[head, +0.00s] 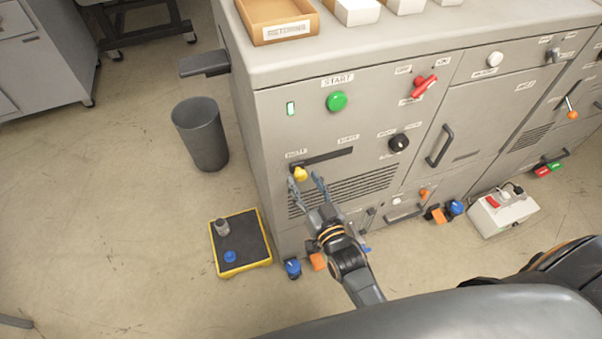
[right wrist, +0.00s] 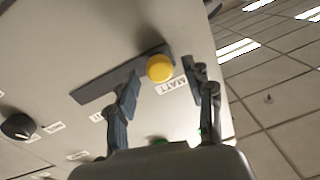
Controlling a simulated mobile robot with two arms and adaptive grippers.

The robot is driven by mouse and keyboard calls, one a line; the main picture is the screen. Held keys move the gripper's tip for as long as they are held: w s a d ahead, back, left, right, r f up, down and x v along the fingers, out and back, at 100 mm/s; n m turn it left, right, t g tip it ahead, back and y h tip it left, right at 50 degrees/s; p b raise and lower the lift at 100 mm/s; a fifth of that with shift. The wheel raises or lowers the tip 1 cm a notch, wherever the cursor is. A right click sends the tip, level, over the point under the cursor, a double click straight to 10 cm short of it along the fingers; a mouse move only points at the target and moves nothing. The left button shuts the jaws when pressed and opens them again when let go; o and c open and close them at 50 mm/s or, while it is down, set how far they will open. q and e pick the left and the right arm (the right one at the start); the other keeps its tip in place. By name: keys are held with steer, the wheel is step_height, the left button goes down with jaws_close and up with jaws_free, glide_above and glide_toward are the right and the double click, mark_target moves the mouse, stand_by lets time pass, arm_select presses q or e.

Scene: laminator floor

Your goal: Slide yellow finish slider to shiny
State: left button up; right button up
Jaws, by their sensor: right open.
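The yellow finish slider (head: 299,174) is a round knob at the left end of a dark slot (head: 326,158) on the grey cabinet front. The MATT label (head: 296,154) is above that end; the SHINY label (head: 348,139) is towards the other end. My right gripper (head: 304,180) is open just in front of the slider. In the right wrist view, which is turned over, the yellow knob (right wrist: 160,68) shows between the spread fingertips (right wrist: 161,78). I cannot tell whether a finger touches it. My left gripper is not in view.
A green START button (head: 337,101), a red switch (head: 424,86) and a black rotary knob (head: 398,143) are on the same panel. Vent slats (head: 350,193) lie below the slot. A bin (head: 201,133) and a yellow-edged black mat (head: 240,248) stand on the floor at left.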

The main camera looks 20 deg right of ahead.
mark_target(347, 150)
steer(key=shift+w+a, duration=0.15)
steer(key=shift+w, duration=1.2)
jaws_close()
steer(key=d, duration=1.4)
steer(key=shift+w+d+p, duration=0.2)
steer(key=shift+w+p, duration=0.05)
steer(key=shift+p, duration=0.15)
jaws_free()
steer(key=shift+d, duration=0.1)
